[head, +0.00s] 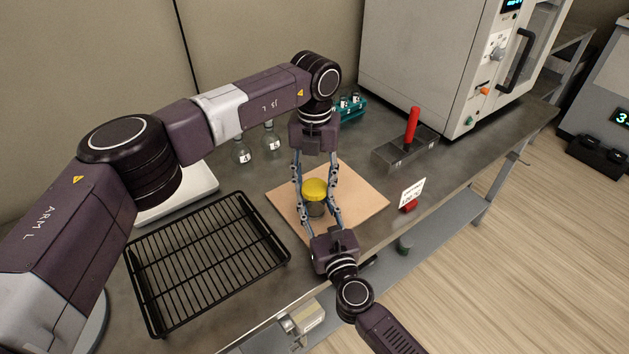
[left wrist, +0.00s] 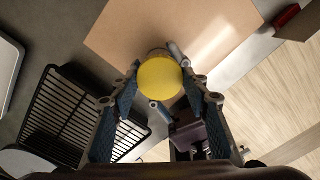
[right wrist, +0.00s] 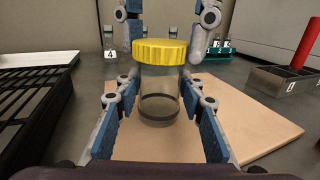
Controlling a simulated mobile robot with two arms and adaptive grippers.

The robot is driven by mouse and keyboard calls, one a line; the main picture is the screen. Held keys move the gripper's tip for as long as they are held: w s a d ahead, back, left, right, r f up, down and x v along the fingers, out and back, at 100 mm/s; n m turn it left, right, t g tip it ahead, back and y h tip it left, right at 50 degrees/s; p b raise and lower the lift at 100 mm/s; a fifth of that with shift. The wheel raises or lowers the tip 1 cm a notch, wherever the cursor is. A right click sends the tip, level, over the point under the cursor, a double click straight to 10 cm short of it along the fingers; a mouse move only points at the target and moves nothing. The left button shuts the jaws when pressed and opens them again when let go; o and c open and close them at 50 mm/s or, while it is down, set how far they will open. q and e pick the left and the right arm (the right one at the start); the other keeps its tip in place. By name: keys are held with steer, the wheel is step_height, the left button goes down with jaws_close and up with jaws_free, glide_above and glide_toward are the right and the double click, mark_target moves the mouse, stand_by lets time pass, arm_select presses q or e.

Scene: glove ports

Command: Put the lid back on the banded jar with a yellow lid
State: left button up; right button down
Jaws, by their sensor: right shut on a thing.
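The jar (head: 316,209) is clear glass with a dark band low on its body, seen in the right wrist view (right wrist: 159,108). The ribbed yellow lid (head: 315,187) sits level on top of it; whether it is fully seated I cannot tell. My right gripper (right wrist: 158,88) is shut on the jar's body from the front. My left gripper (left wrist: 157,62) comes from above, its open fingers on either side of the lid, with small gaps. The jar is over a tan board (head: 358,190); its contact with the board is hard to see.
A black wire rack (head: 205,262) lies left of the board. Numbered flasks (head: 240,152) and a teal vial rack (head: 350,108) stand behind. A metal block with a red handle (head: 411,130) and a small red-based sign (head: 410,200) are at the right.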

arm_select(q)
steer(key=c, duration=0.4)
steer(key=m, duration=0.4)
steer(key=shift+c, duration=0.2)
steer(key=m, duration=0.4)
steer(key=o, duration=1.4)
steer(key=shift+c, duration=0.2)
step_height(320, 180, up, 12)
